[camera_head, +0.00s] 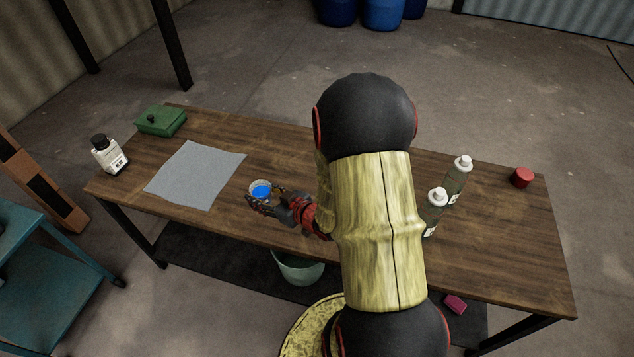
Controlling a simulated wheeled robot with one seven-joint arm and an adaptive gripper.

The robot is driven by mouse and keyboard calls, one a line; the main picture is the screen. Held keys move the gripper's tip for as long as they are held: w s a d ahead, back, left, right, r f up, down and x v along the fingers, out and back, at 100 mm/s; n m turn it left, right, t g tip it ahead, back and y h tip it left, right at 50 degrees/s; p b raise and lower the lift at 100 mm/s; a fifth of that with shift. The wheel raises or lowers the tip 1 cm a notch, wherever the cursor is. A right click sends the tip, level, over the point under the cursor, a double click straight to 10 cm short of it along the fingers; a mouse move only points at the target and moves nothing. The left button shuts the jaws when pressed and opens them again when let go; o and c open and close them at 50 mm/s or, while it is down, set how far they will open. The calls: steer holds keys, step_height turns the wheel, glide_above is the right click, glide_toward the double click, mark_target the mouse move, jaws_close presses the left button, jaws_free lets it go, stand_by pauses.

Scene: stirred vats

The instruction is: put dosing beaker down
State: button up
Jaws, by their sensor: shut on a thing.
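The dosing beaker (261,189) is a small clear cup with blue liquid in it, left of the middle of the view. My gripper (262,201) is shut on it, reaching in from the right. The beaker looks upright. It is over the wooden table (280,225), near the front edge and right of the grey cloth (198,174). I cannot tell whether its base touches the tabletop. My arm hides part of the table's middle.
A pale bucket (299,268) sits below.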

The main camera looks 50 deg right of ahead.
steer(key=s+d, duration=0.4)
steer(key=s, duration=0.5)
steer(key=w+d+f+b, duration=0.2)
steer(key=w+f, duration=0.1)
steer(key=w+d+f+b, duration=0.2)
steer(key=w+d+f, duration=0.1)
steer(key=w, duration=0.1)
steer(key=w+d+f+b, duration=0.2)
steer(key=w+f, duration=0.1)
steer(key=w, duration=0.1)
steer(key=shift+w+d+f, duration=0.1)
steer(key=shift+d+f, duration=0.1)
steer(key=shift+d, duration=0.05)
steer(key=shift+w+f, duration=0.15)
steer(key=shift+f, duration=0.05)
steer(key=shift+w+d+f+b, duration=0.1)
steer(key=shift+f+b, duration=0.5)
steer(key=shift+f, duration=0.3)
steer(key=shift+w+d+f+b, duration=0.1)
steer(key=shift+f+b, duration=0.5)
steer(key=shift+f, duration=0.25)
steer(key=shift+f, duration=0.15)
steer(key=o, duration=1.3)
